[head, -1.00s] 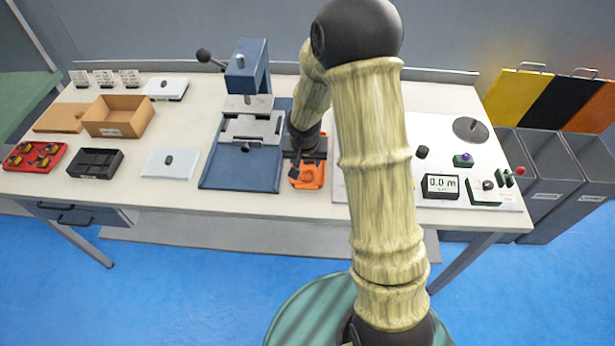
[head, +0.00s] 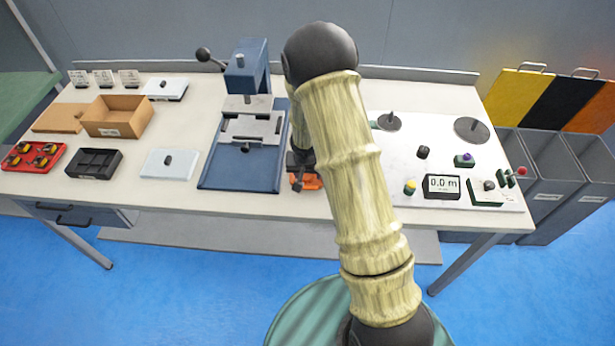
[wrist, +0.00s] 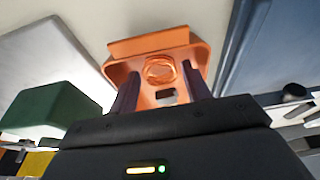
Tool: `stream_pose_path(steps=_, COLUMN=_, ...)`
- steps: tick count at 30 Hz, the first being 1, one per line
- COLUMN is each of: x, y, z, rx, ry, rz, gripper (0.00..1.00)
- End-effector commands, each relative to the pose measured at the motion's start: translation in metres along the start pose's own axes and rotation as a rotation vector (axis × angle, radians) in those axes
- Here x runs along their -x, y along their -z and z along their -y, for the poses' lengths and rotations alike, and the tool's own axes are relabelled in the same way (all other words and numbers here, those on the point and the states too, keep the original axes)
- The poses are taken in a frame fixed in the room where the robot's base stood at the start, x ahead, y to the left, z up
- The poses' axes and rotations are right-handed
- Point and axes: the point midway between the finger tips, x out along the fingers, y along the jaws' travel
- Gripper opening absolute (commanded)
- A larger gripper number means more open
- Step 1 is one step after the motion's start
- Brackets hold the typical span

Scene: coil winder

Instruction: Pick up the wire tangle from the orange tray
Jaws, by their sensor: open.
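The orange tray (wrist: 150,42) lies on the bench just ahead of my gripper in the wrist view. A wire tangle (wrist: 159,69), a small orange coil, lies inside it. My gripper (wrist: 158,82) is open, with its two dark fingers on either side of the tray's near part and the tangle a little beyond the gap between the tips. I cannot tell whether the fingers touch the tray. In the head view the tray (head: 313,183) is mostly hidden behind my arm and gripper, and the tangle does not show there.
The blue press (head: 240,160) stands just left of the tray. A white panel (head: 400,155) with a meter (head: 441,187), knobs and discs lies to the right. In the wrist view a dark green block (wrist: 50,120) is close on the left.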

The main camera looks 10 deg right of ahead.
Motion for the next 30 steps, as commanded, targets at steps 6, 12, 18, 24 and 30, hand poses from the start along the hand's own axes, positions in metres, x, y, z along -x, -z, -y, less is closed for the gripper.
stream_pose_path(steps=6, x=-0.0031, y=0.0003, z=0.0001, rx=0.000, ry=0.001, rz=-0.001, gripper=0.48)
stream_pose_path(steps=12, x=-0.0029, y=0.0002, z=0.0002, rx=0.000, ry=0.001, rz=-0.001, gripper=0.48)
stream_pose_path(steps=18, x=-0.0029, y=0.0002, z=0.0002, rx=0.000, ry=0.001, rz=-0.001, gripper=0.40)
stream_pose_path(steps=24, x=-0.0028, y=0.0003, z=0.0002, rx=0.000, ry=0.001, rz=-0.001, gripper=0.14)
stream_pose_path(steps=30, x=-0.0019, y=0.0007, z=0.0002, rx=-0.001, ry=0.001, rz=-0.001, gripper=0.14)
